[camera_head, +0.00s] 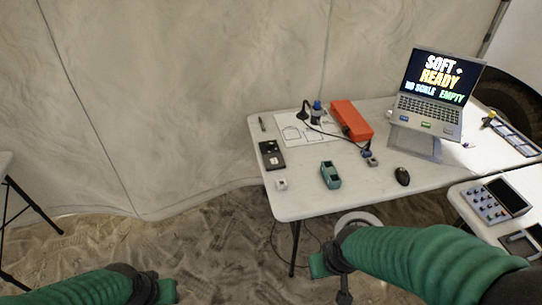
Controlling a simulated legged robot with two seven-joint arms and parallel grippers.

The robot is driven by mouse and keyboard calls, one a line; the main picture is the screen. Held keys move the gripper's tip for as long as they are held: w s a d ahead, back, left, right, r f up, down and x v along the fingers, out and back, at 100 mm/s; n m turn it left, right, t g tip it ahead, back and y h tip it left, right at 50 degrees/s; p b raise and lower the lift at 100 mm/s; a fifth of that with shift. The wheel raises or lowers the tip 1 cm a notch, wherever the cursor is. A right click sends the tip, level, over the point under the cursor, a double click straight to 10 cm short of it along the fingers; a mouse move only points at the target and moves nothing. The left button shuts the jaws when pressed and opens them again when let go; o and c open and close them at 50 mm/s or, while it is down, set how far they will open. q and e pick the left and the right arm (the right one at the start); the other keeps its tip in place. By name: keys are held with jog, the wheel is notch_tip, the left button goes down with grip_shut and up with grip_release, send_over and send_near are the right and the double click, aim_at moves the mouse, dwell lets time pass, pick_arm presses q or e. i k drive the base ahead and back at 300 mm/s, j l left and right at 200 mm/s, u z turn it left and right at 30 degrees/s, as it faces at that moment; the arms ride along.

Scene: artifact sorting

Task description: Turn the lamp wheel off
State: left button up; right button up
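I cannot clearly pick out a lamp or its wheel. A small black device with a curved neck and a blue knob-like part (316,112) stands at the back of the white table (300,205), beside an orange-red box (351,120). A cable runs from it to a small grey-blue block (370,158). My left gripper (166,291) is low at the bottom left, over the sandy floor and far from the table. My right gripper (322,264) is in front of the table's near edge, below its top. Neither gripper's fingers show clearly enough to tell their opening.
A laptop (437,88) on a stand reads "SOFT READY". A black mouse (402,176), a teal holder (330,175), a black case (271,154) and a small white block (282,184) lie on the table. A knob panel (487,204) sits right. A white ring (358,218) shows near my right wrist.

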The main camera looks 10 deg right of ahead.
aim_at(269, 145)
jog(key=i+j+u, duration=0.1)
jog(key=i+u, duration=0.2)
jog(key=i, duration=1.65)
